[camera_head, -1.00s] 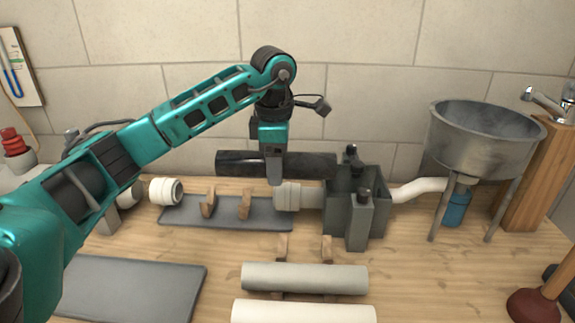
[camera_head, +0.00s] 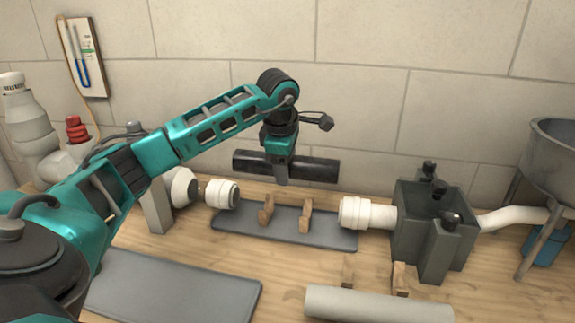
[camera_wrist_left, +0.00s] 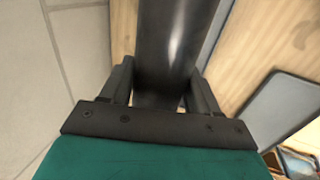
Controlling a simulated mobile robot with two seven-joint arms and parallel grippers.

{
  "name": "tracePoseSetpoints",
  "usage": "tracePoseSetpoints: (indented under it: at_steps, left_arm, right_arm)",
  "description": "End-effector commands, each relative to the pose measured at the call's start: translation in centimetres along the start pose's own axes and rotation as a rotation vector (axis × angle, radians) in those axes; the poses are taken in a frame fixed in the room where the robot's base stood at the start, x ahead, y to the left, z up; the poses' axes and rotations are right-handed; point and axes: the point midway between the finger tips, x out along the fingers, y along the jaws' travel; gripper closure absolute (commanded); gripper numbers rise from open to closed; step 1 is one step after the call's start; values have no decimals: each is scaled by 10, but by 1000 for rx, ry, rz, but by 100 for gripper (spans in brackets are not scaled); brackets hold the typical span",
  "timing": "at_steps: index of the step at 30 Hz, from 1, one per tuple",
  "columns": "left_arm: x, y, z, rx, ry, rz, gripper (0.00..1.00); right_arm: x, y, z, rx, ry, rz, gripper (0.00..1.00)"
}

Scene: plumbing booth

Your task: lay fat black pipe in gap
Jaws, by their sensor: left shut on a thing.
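The fat black pipe (camera_head: 314,167) is held level by my left gripper (camera_head: 281,176), which is shut on it near its middle. The pipe hangs above and behind the gap, apart from the wooden cradles (camera_head: 305,214). In the left wrist view the pipe (camera_wrist_left: 172,45) runs between the two fingers (camera_wrist_left: 160,95). The gap lies between a white pipe collar (camera_head: 221,194) on the left and another white collar (camera_head: 354,213) on the right. Two wooden cradles stand in it on a dark grey mat (camera_head: 338,240). My right gripper is not in view.
A grey box fitting (camera_head: 435,225) with black knobs stands right of the gap. A pale pipe (camera_head: 378,305) rests in front on wooden supports. A grey mat (camera_head: 190,292) lies bare at front left. A metal basin (camera_head: 560,150) is at far right.

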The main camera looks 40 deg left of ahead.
Motion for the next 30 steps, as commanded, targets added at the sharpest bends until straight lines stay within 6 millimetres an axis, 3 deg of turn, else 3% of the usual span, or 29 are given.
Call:
tracePoseSetpoints:
  at_steps: [30]
  left_arm:
    - [66, -21, 0, 0, 0, -1, 73]
  right_arm:
    - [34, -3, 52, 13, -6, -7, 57]
